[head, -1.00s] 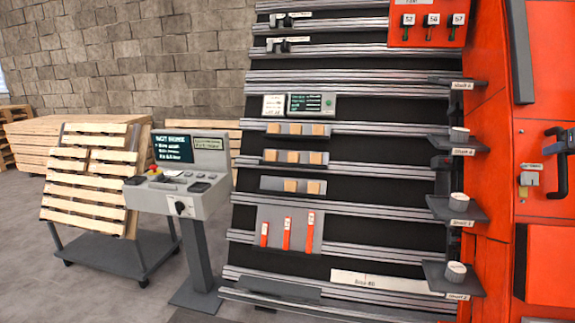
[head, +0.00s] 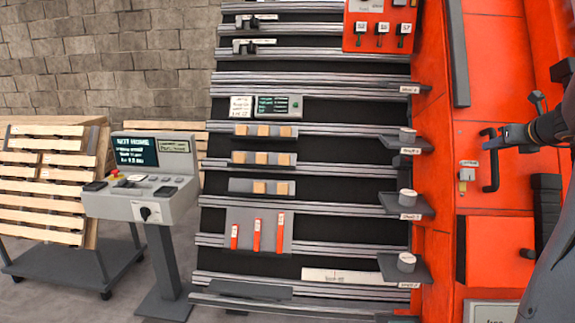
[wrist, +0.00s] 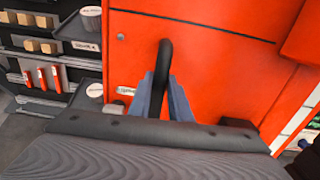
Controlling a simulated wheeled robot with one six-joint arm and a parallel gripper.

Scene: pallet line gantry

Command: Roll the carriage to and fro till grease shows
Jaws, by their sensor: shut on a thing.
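A black bar handle (head: 493,178) stands on the orange machine panel (head: 500,235) at the right of the head view. My gripper (head: 498,139) reaches in from the right edge and is shut on this handle near its upper end. In the wrist view, the handle (wrist: 165,58) rises between the two blue-grey fingers of my gripper (wrist: 163,88), and its lower part is hidden. I cannot tell which part is the carriage, or make out grease on the surfaces in view.
A sloping rack with metal rails (head: 310,205) fills the middle. Small grey shelves (head: 405,268) with white cups jut out beside the orange panel. A control console (head: 145,200) and a trolley of slatted wood (head: 45,185) stand left. A small padlock-like piece (head: 466,173) hangs left of the handle.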

